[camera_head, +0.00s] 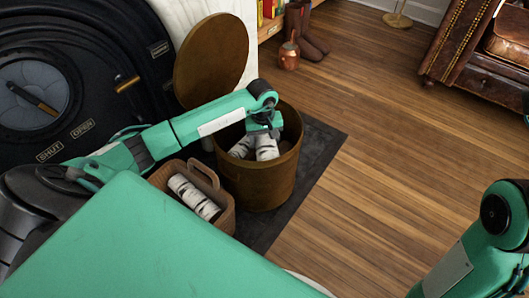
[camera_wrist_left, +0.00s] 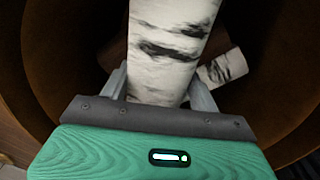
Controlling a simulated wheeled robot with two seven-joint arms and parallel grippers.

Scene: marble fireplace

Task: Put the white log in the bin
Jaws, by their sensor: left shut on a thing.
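My left gripper (camera_head: 264,134) reaches down into the mouth of a round brown bin (camera_head: 258,185). It is shut on a white log (camera_head: 267,149) with black bark marks. In the left wrist view the log (camera_wrist_left: 165,62) sits between the two fingers (camera_wrist_left: 160,92), with the bin's dark inner wall around it. Another white log (camera_head: 242,147) lies inside the bin beside the held one; part of it shows in the wrist view (camera_wrist_left: 225,68). I cannot tell whether the held log touches the bin's bottom. My right gripper is out of view; only its arm shows.
A wicker basket (camera_head: 225,214) with another white log (camera_head: 194,197) stands left of the bin. A round brown lid (camera_head: 211,61) leans behind it. The dark fireplace (camera_head: 80,60) is at left. Open wooden floor (camera_head: 370,150) lies to the right.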

